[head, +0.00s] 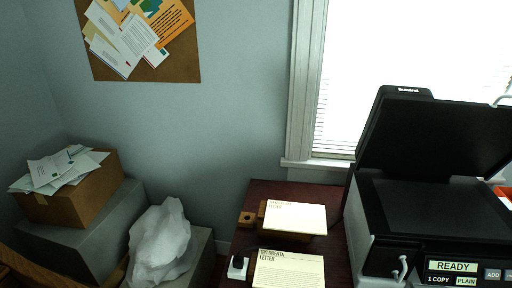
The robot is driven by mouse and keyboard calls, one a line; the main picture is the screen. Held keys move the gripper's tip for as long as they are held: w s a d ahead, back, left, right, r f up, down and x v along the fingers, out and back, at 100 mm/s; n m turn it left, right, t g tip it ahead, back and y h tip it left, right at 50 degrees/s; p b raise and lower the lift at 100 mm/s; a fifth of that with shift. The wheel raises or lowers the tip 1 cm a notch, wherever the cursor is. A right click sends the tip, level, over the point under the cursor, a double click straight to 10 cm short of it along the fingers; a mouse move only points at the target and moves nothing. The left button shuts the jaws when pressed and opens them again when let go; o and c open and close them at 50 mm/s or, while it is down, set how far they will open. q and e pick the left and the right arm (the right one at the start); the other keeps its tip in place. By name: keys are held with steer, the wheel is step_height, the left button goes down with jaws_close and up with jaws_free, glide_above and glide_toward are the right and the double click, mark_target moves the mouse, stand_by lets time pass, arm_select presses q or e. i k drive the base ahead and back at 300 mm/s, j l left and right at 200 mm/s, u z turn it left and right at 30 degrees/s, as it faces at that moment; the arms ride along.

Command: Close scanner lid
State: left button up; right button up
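The scanner (362,220) is a black and light grey machine at the right of the head view, on a dark red-brown desk. Its black lid (432,134) stands raised and tilted back from the hinge at the rear. The dark scanning bed (432,205) shows beneath the lid and looks bare. The front panel display (452,267) reads READY and 1 COPY PLAIN. The right side of the machine is cut off by the frame edge. Neither of my grippers is in view.
On the desk (262,190), left of the scanner, lie a stack of letters (295,217) and another letter sheet (288,272). A cardboard box (75,195) with papers and a whitish bag (160,245) stand at left. A window (375,60) is behind the scanner.

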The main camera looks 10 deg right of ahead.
mark_target(405, 129)
steer(key=z, duration=1.25)
